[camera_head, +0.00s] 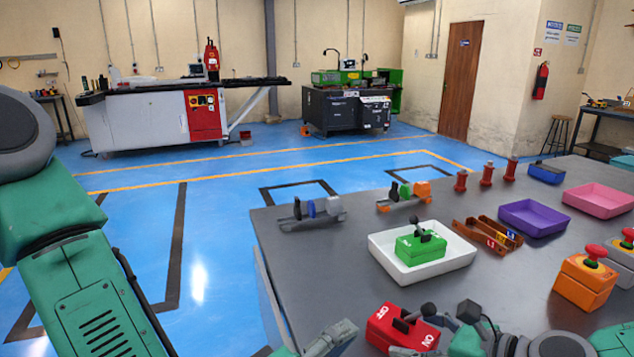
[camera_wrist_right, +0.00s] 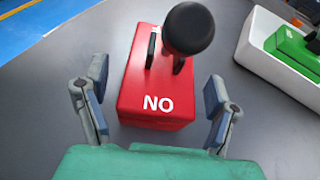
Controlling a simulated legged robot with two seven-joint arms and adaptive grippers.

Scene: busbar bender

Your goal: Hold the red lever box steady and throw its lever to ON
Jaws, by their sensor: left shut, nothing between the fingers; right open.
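The red lever box (camera_head: 386,330) sits on the grey table at the bottom of the head view. It shows OFF at its left end and lettering reading NO at its right end. Its black-knobbed lever (camera_head: 427,310) rises and leans right in that view. In the right wrist view the box (camera_wrist_right: 155,112) lies between the fingers of my open right gripper (camera_wrist_right: 156,88), with a gap on each side, and the knob (camera_wrist_right: 190,28) stands high above it. My left gripper (camera_head: 332,339) is shut and empty, left of the box and apart from it.
A white tray (camera_head: 378,250) with a green lever box (camera_head: 420,246) stands behind the red box. Purple (camera_head: 534,217) and pink (camera_head: 600,200) trays and small parts line the back.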

